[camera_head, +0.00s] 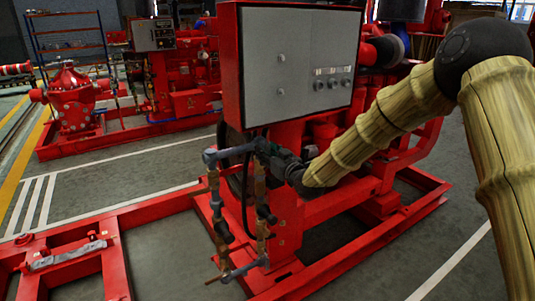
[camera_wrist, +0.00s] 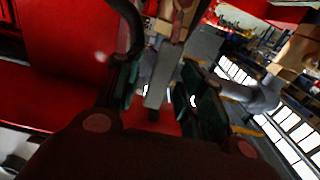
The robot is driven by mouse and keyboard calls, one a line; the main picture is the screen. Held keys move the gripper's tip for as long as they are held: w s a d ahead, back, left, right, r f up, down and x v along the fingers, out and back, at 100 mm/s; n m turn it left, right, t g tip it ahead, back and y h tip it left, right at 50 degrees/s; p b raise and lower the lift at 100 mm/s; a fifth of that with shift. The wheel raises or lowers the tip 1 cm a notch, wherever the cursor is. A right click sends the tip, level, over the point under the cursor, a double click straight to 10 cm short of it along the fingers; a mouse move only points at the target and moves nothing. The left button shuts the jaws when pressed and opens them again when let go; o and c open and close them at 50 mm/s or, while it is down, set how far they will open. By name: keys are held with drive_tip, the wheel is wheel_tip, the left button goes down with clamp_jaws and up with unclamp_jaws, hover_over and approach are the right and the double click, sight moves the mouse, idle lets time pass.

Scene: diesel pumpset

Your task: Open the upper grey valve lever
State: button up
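My gripper (camera_head: 272,152) is at the upper part of the pipework beside the red control cabinet. In the wrist view, my gripper (camera_wrist: 163,88) has its two dark fingers apart. A flat grey bar (camera_wrist: 163,78), which looks like the upper grey valve lever, lies between them. Some gap shows beside the bar, so the fingers do not look closed on it; contact cannot be told. In the head view, my gripper hides most of the lever. Below it, a brass valve (camera_head: 260,187) sits on the right-hand vertical pipe. A grey elbow (camera_head: 211,157) is at the pipework's upper left.
The control cabinet (camera_head: 295,65) stands just above and behind my gripper. The red base frame (camera_head: 165,212) runs below the pipework. A second red pumpset (camera_head: 185,75) stands behind at left. Grey floor (camera_head: 165,255) is open at front left.

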drive_tip(key=v, duration=1.2)
drive_tip(key=s+d+f+m+g+h, duration=0.1)
drive_tip(key=s+f, duration=0.1)
drive_tip(key=f, duration=0.5)
drive_tip(key=s+d+f+m+g+h, duration=0.1)
drive_tip(key=s+d+f+h, duration=0.15)
drive_tip(key=f, duration=0.45)
drive_tip(key=s+d+f+m+g+h, duration=0.2)
drive_tip(key=s+d+f+g, duration=0.25)
drive_tip(key=s+f, duration=0.85)
drive_tip(key=s+d+f+m+g+h, duration=0.25)
drive_tip(key=s+d+f, duration=0.25)
drive_tip(key=s+f, duration=0.8)
drive_tip(key=s+d+f+m+g+h, duration=0.1)
drive_tip(key=s+d+f+g, duration=0.25)
drive_tip(key=s, duration=0.75)
drive_tip(key=s+d+f+g+h, duration=0.15)
drive_tip(key=s+d+f, duration=0.25)
drive_tip(key=s, duration=0.6)
wheel_tip(320, 180, up, 15)
drive_tip(key=s+p, duration=0.1)
drive_tip(key=p, duration=1.3)
drive_tip(key=shift+d+g+p, duration=0.3)
drive_tip(key=shift+d+p, duration=0.05)
drive_tip(key=shift+p, duration=0.05)
